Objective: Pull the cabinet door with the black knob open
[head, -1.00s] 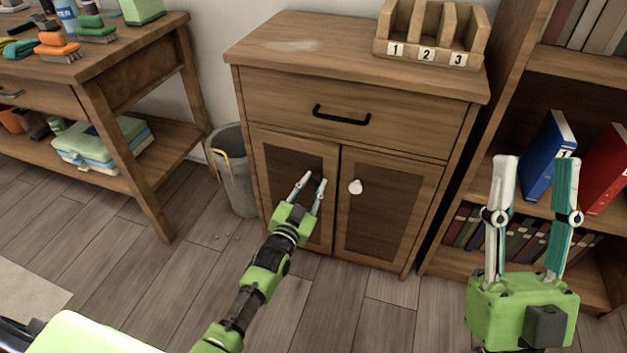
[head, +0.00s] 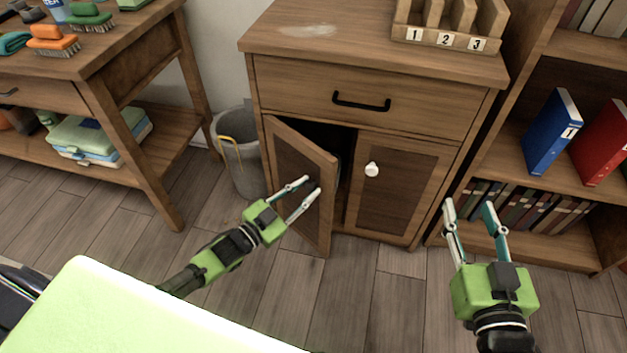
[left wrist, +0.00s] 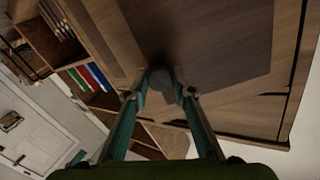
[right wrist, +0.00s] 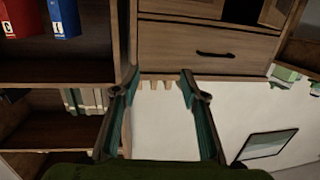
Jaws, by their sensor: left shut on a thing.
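The left cabinet door (head: 297,178) stands partly open, swung out on its left side, with a dark gap at its right edge. Its black knob (left wrist: 160,78) sits between my left gripper's fingertips in the left wrist view. My left gripper (head: 312,188) is shut on that knob at the door's front. The right cabinet door (head: 398,190) is closed and has a white knob (head: 372,169). My right gripper (head: 468,205) is open and empty, in front of the bookshelf and right of the cabinet.
A grey bin (head: 240,155) stands just left of the open door. A workbench (head: 130,75) with brushes is at the left. A bookshelf (head: 590,85) with binders is at the right. The wooden floor (head: 370,290) before the cabinet is clear.

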